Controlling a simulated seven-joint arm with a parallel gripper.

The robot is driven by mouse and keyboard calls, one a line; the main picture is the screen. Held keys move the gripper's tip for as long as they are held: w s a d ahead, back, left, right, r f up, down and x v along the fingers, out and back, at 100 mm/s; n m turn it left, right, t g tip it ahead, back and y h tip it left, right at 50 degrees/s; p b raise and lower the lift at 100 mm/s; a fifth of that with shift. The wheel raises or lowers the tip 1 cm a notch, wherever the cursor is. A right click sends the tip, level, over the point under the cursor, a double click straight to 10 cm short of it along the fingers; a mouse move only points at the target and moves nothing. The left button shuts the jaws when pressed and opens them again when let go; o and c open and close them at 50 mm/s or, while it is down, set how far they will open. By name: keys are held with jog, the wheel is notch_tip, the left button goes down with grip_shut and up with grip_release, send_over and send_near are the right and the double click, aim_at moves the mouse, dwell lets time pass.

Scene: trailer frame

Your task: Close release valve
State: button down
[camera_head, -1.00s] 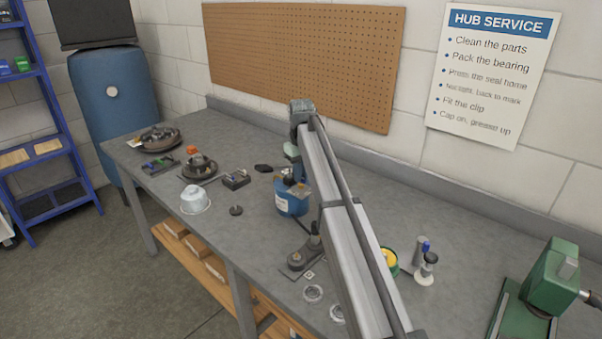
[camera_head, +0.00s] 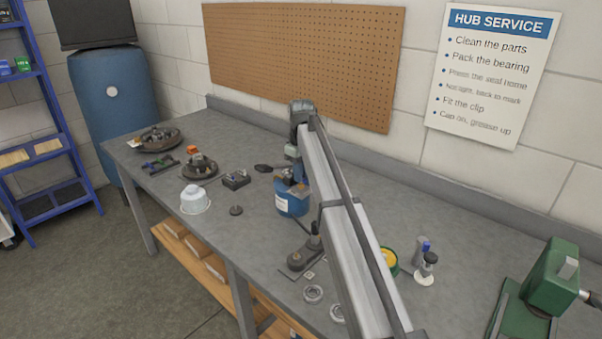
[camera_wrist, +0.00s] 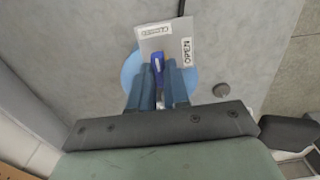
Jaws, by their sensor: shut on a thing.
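The release valve sits on top of a blue canister (camera_head: 291,203) on the bench. In the wrist view its grey plate (camera_wrist: 205,28) carries a "CLOSED" label (camera_wrist: 153,31) at the upper left and an "OPEN" label (camera_wrist: 186,52) at the right. The blue valve handle (camera_wrist: 157,66) lies below the "CLOSED" label and left of the "OPEN" label. My gripper (camera_wrist: 162,77) is shut on the handle, with a blue finger on each side. The valve body below is hidden by my fingers. In the head view, my gripper is over the canister and partly hides its top.
A white tub (camera_head: 195,200) and a small dark tray (camera_head: 236,180) stand left of the canister. A dark round-based stand (camera_head: 300,257) is in front of it. A green press (camera_head: 550,280) is at the far right. The bench's front edge runs along the left.

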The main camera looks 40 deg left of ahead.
jog(key=c, duration=1.1)
grip_release()
jog(key=shift+r, duration=0.1)
notch_tip(320, 180, up, 14)
jog(key=shift+f, duration=0.2)
